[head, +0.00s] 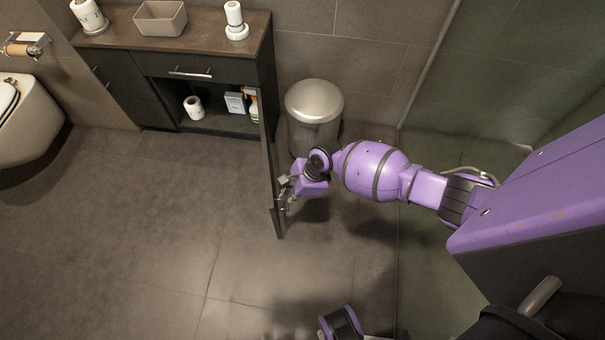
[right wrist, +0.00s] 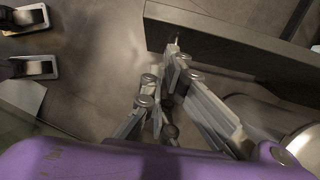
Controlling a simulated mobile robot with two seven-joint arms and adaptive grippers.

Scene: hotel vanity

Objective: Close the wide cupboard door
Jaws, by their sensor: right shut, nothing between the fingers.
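The wide cupboard door (head: 268,165) stands swung open from the dark vanity cabinet (head: 160,65), jutting out over the floor and seen nearly edge-on in the head view. My right gripper (head: 284,192) is at the door's right side, near its free end. In the right wrist view the door (right wrist: 235,50) is a dark panel across the top right. There my right gripper (right wrist: 174,48) is shut and empty, its fingertips at the door's near end; whether they touch it I cannot tell. My left gripper cannot be made out.
A metal bin (head: 315,102) stands right of the cabinet, close to the door and my right arm. The open compartment holds a paper roll (head: 194,107) and bottles (head: 252,105). A toilet (head: 25,120) is at the left. The floor left of the door is clear.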

